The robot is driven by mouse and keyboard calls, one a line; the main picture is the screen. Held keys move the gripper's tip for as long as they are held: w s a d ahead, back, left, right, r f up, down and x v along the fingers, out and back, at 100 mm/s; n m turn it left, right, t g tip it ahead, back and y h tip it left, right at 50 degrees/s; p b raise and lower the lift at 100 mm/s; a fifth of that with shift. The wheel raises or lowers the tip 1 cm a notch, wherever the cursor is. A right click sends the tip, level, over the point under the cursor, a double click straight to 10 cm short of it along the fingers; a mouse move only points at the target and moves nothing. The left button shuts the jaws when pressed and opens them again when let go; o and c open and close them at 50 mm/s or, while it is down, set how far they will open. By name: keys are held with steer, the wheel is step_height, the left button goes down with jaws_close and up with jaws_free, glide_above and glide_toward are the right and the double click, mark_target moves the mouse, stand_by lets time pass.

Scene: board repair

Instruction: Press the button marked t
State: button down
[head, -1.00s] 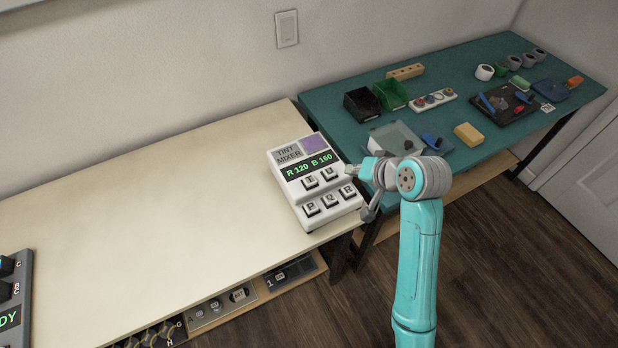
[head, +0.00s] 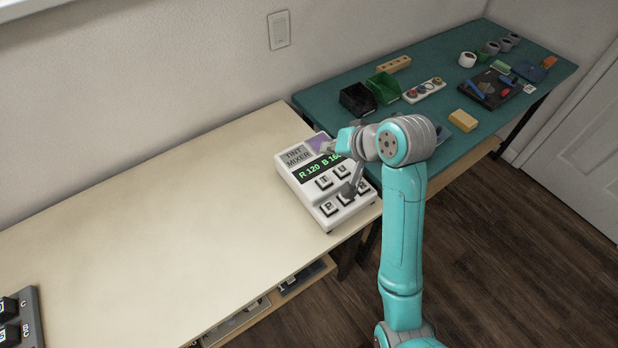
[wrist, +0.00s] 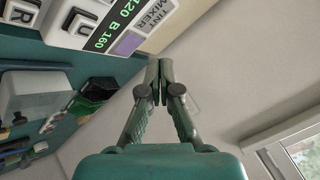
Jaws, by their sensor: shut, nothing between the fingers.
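The white tint mixer (head: 290,175) stands at the right end of the pale bench, its green display reading R 120 B 160. The T button (head: 324,182) is left in its upper button row and shows uncovered, with the U button (head: 342,172) beside it. Below are the P button (head: 329,208) and others, partly covered by a grey part of my arm. My gripper (head: 328,148) is over the mixer's upper right, near the purple swatch. In the wrist view my gripper (wrist: 160,82) has its tips together, empty; the U button (wrist: 90,92) shows, but T is out of sight.
The wall is behind. The pale bench (head: 180,220) left of the mixer is clear, apart from a dark device (head: 25,315) at far left.

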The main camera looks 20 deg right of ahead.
mark_target(326, 180)
steer(key=shift+a, duration=0.1)
steer(key=shift+f, duration=4.4)
steer(key=shift+f, duration=0.1)
steer(key=shift+f, duration=0.3)
steer(key=shift+f, duration=0.55)
steer(key=shift+r, duration=1)
